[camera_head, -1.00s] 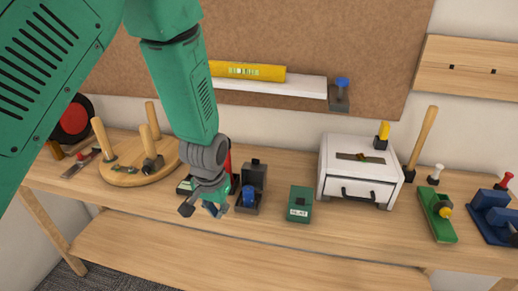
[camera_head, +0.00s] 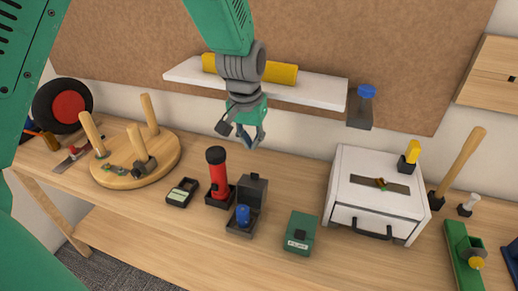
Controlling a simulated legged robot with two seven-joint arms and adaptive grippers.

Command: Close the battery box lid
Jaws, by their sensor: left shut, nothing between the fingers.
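The battery box (camera_head: 241,229) looks to be the small dark box near the bench's middle. Its lid (camera_head: 254,188) stands up, open, at the back. A blue cylinder (camera_head: 243,214) sits upright in the box's front part. My left gripper (camera_head: 250,141) shows in the head view above and behind the box, in front of the wall board. Its fingers point down, close together, with nothing between them, and it is clear of the lid. My right gripper is not in view.
A red and black flashlight (camera_head: 217,178) stands just left of the box. A small dark device (camera_head: 182,193) lies further left. A green box (camera_head: 300,233) and a white drawer unit (camera_head: 378,197) stand to the right. A white shelf (camera_head: 310,86) with a yellow roll is above.

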